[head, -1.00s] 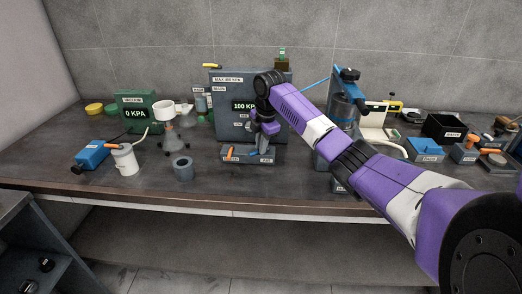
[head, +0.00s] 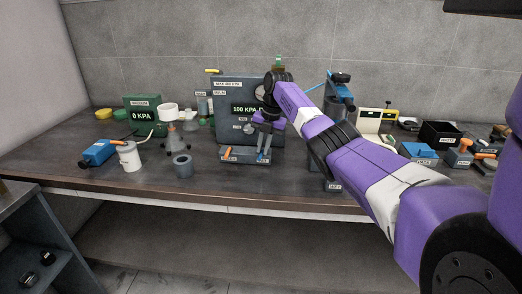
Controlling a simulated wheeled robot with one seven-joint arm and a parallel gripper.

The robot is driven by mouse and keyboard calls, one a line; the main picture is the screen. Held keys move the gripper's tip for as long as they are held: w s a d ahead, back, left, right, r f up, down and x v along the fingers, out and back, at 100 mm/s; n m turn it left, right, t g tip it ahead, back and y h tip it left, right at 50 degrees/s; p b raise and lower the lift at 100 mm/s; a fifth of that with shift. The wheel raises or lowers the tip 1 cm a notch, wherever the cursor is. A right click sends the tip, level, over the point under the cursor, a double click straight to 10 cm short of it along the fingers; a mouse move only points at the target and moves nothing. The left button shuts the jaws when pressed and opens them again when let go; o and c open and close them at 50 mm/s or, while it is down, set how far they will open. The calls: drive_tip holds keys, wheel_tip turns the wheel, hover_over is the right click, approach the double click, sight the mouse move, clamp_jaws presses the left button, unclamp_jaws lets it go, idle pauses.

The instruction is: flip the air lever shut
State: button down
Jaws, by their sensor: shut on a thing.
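A low grey block (head: 239,157) stands in front of the large grey panel box (head: 226,113), whose display reads 100 KPA. The block carries an orange lever (head: 229,151) at its left and a small blue lever (head: 261,157) at its right. Its labels are too small to read, so I cannot tell by name which is the air lever. My gripper (head: 264,152) points down at the right end of the block, shut on the blue lever and hiding most of it.
A green VACUUM box (head: 143,114) reading 0 KPA, a flask with a white funnel (head: 168,112) and a grey ring (head: 182,166) stand to the left. A blue-topped column apparatus (head: 341,95) stands close to the right, behind my arm. The bench front is clear.

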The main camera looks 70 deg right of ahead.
drive_tip(key=shift+s+n+b, duration=0.15)
drive_tip(key=shift+n+b, duration=0.15)
drive_tip(key=shift+n, duration=0.4)
drive_tip(key=shift+d, duration=0.1)
drive_tip(key=c, duration=1.5)
unclamp_jaws()
drive_tip(key=shift+o, duration=0.2)
drive_tip(key=shift+r, duration=0.1)
wheel_tip(320, 180, up, 8)
drive_tip(key=s, duration=0.1)
drive_tip(key=shift+s+d+f+b, duration=0.2)
drive_tip(key=shift+s+f+b, duration=0.1)
drive_tip(key=shift+b, duration=0.1)
